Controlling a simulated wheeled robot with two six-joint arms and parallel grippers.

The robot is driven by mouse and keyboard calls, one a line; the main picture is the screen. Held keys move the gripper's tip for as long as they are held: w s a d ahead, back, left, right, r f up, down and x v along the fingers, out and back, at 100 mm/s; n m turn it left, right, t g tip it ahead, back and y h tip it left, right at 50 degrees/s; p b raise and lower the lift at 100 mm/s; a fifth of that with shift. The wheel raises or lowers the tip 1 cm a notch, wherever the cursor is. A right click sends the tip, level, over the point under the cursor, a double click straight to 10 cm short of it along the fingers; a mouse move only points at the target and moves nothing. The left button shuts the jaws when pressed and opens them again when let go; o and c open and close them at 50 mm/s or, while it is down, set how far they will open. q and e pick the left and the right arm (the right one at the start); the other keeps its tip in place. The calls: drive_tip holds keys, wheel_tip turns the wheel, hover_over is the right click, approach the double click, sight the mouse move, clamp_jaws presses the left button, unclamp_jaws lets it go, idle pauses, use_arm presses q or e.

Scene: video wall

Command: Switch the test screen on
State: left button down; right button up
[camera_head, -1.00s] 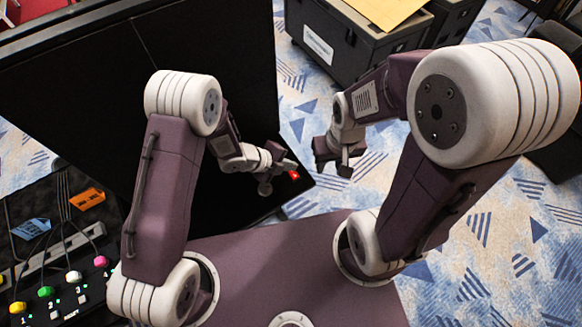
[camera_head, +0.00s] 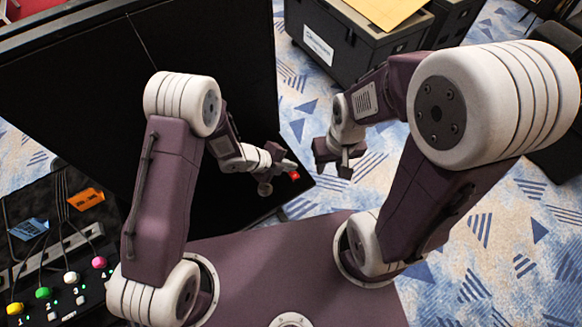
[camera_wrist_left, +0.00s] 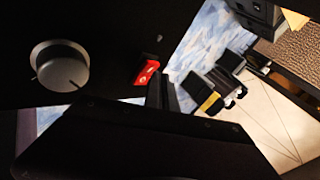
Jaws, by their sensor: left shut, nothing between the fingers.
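The test screen (camera_head: 75,95) is a large black panel in front of me, and its face is dark. A small red switch (camera_head: 294,175) sits near its lower right corner. In the left wrist view the red switch (camera_wrist_left: 146,72) shows a pale mark, with a silver round knob (camera_wrist_left: 60,67) to its left. My left gripper (camera_head: 289,164) is shut and empty right beside the red switch; I cannot tell whether it touches it. My right gripper (camera_head: 334,166) hangs to the right of the screen's corner, away from the switch; its finger opening is unclear.
A control console (camera_head: 52,262) with coloured knobs, cables and orange and blue labels stands at the left. A dark case (camera_head: 345,45) with a yellow envelope (camera_head: 388,10) on top is behind on the right. Patterned blue carpet (camera_head: 500,225) is open at the right.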

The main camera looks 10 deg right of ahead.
sight(293, 176)
use_arm(q)
drive_tip(key=shift+w+f+b, duration=0.1)
drive_tip(key=shift+f+b, duration=0.2)
drive_tip(key=shift+f, duration=0.1)
drive_tip(key=shift+r, duration=0.1)
idle(0.4)
drive_tip(key=shift+s+r+p, duration=0.25)
drive_tip(key=shift+r+p, duration=0.25)
drive_tip(key=shift+r, duration=0.25)
drive_tip(key=shift+r, duration=0.1)
drive_tip(key=shift+s+d+r+p, duration=0.1)
drive_tip(key=shift+s+r+p, duration=0.15)
drive_tip(key=shift+r+p, duration=0.4)
drive_tip(key=shift+s+d+r+p, duration=0.1)
drive_tip(key=shift+s+r+p, duration=0.25)
drive_tip(key=shift+r, duration=0.55)
drive_tip(key=shift+s+d+r+p, duration=0.1)
drive_tip(key=shift+s+r+p, duration=0.05)
drive_tip(key=shift+r+p, duration=0.5)
